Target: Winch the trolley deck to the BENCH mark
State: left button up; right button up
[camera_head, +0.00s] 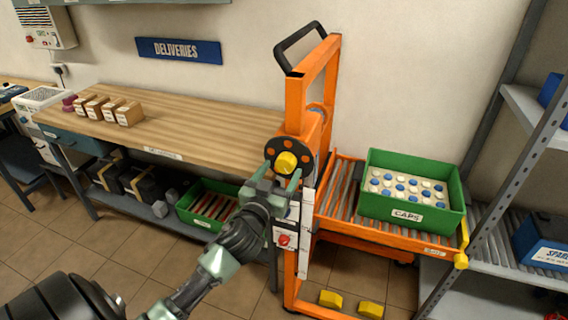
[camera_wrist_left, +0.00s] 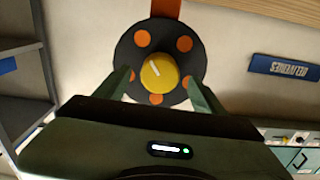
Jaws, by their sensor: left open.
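The orange trolley (camera_head: 296,100) stands at the right end of the wooden bench. Its roller deck (camera_head: 338,195) sits lower than the bench top and carries a green CAPS crate (camera_head: 411,213) of blue and white caps. A black winch disc with orange dots and a yellow knob (camera_head: 286,162) is on the trolley's upright. In the left wrist view the knob (camera_wrist_left: 159,73) lies ahead, between the fingertips. My left gripper (camera_head: 279,184) is open in front of the disc, its fingers around the lower part of the disc in view; contact cannot be told. My right gripper is not in view.
The bench (camera_head: 190,115) holds several small cartons at its left. A green crate (camera_head: 208,205) and dark items sit on its lower shelf. A grey rack (camera_head: 520,105) stands close on the right. Yellow blocks (camera_head: 330,299) are at the trolley's base.

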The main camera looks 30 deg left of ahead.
aim_at(284, 167)
pick_arm(q)
jog(key=shift+x, duration=1.55)
jog(key=c, duration=1.4)
jog(key=shift+m+p, duration=0.3)
jog(key=shift+m, duration=0.1)
